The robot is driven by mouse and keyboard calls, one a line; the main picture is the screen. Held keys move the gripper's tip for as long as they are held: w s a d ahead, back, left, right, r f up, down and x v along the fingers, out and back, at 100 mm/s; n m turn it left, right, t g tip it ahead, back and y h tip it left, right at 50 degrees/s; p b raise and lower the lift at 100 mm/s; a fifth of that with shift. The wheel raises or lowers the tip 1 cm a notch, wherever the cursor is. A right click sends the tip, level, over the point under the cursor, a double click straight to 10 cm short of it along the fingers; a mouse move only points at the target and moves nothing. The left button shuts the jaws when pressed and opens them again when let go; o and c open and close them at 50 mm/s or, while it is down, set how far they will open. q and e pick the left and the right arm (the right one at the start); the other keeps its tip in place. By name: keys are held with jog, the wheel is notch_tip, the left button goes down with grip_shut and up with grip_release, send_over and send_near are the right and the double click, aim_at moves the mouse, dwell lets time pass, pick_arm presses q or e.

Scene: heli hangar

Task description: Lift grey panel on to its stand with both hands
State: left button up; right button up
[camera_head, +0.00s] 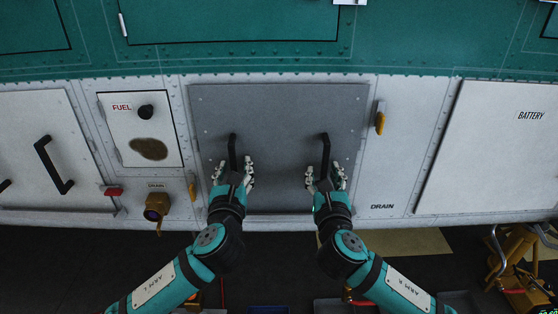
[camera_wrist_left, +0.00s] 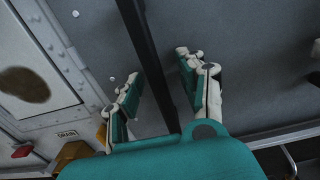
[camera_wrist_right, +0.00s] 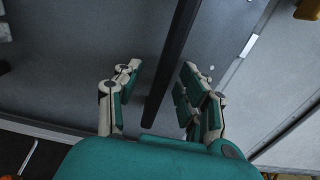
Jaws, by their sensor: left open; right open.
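The grey panel (camera_head: 275,120) is set in the white lower side of the helicopter, in the middle of the head view. It has two upright black handles, a left handle (camera_head: 232,152) and a right handle (camera_head: 325,154). My left gripper (camera_head: 233,168) is open, with its fingers on either side of the left handle; the handle bar (camera_wrist_left: 148,50) runs between them in the left wrist view. My right gripper (camera_head: 326,172) is open around the right handle, whose bar (camera_wrist_right: 176,65) passes between its fingers in the right wrist view. No stand is recognisable.
A fuel panel (camera_head: 140,130) and a brass drain fitting (camera_head: 156,205) are to the left. A yellow latch (camera_head: 380,120) and the battery panel (camera_head: 490,150) are to the right. Yellow equipment (camera_head: 525,275) stands on the dark floor at lower right.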

aim_at(326, 168)
pick_arm(q)
grip_shut()
pick_arm(e)
grip_shut()
pick_arm(q)
jog(key=shift+r, duration=0.15)
pick_arm(e)
jog(key=shift+r, duration=0.15)
